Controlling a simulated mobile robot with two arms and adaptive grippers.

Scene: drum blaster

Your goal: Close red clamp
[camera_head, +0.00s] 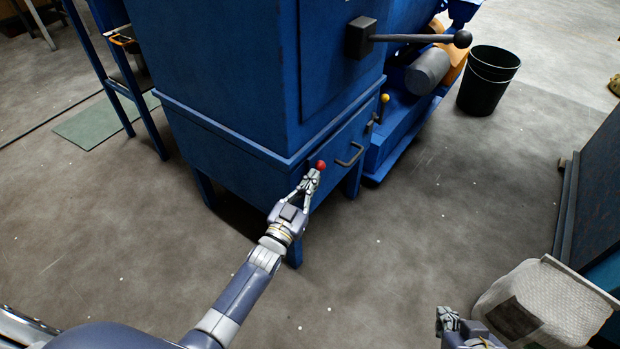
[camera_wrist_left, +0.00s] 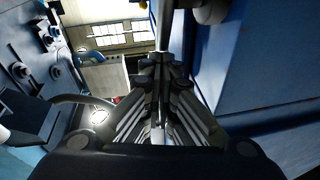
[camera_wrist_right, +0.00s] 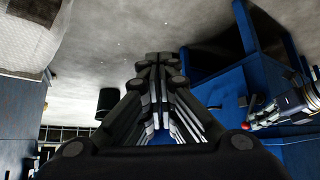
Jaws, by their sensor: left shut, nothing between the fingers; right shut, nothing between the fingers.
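The red clamp's ball knob (camera_head: 320,165) shows on the front of the blue cabinet's lower drawer section, left of the drawer handle (camera_head: 351,155). Its lever and latch are mostly hidden behind my left gripper. My left gripper (camera_head: 311,180) is shut and empty, with its fingertips right at the knob; I cannot tell whether they touch it. The shut fingers also show in the left wrist view (camera_wrist_left: 163,68). The red knob also shows in the right wrist view (camera_wrist_right: 253,99). My right gripper (camera_head: 447,318) is shut and empty, low over the floor at the lower right.
A yellow-knobbed clamp (camera_head: 384,98) sits at the drawer's right end. A black-ball lever (camera_head: 420,38) sticks out from the blue cabinet (camera_head: 225,70). A black bin (camera_head: 488,80) stands behind. A white sack (camera_head: 545,300) is near my right gripper. Middle floor is clear.

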